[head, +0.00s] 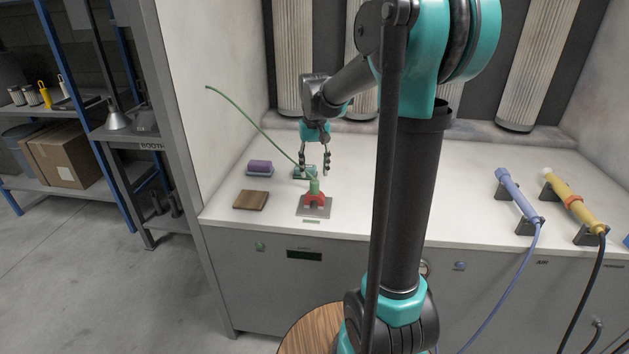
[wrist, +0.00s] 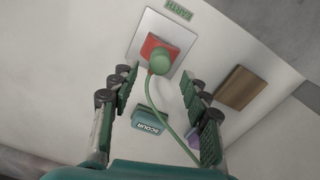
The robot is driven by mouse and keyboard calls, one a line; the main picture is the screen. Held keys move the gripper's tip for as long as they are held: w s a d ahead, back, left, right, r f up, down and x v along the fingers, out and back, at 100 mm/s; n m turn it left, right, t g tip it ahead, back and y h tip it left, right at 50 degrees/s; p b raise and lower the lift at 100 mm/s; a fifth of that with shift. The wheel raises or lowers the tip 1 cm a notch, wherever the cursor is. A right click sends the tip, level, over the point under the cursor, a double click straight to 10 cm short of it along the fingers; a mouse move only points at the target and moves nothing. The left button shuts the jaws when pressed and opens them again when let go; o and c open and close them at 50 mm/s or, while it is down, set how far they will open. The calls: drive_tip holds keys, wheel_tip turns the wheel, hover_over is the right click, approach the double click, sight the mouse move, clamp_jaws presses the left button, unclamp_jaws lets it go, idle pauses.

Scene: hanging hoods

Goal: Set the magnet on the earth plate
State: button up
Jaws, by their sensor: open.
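The magnet (head: 314,198), a red block with a green knob and a thin green cable, sits on the grey square earth plate (head: 325,211) near the counter's front edge. In the wrist view the red magnet (wrist: 153,48) rests inside the edges of the pale plate (wrist: 178,35), beside a green EARTH label (wrist: 178,9). My gripper (head: 314,171) is open just behind and above the magnet, its fingers apart. In the wrist view the open fingers (wrist: 159,80) are spread to either side, with the green knob (wrist: 160,62) ahead between their tips. Nothing is held.
A teal SCOUR block (wrist: 147,120) lies behind the plate. A brown wooden block (head: 250,200) and a purple block on a tray (head: 260,167) lie to the left. Blue (head: 517,197) and yellow (head: 573,202) tubes rest on stands at right. The counter's middle is largely bare.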

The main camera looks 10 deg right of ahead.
wheel_tip(320, 180, up, 6)
drive_tip(key=s+d+f+t, duration=0.2)
drive_tip(key=s+f, duration=0.7)
drive_tip(key=s, duration=0.2)
drive_tip(key=s+d+f+t, duration=0.2)
drive_tip(key=s+f, duration=0.7)
drive_tip(key=s, duration=0.2)
drive_tip(key=shift+f+n, duration=0.25)
drive_tip(key=shift+n, duration=0.05)
idle(0.4)
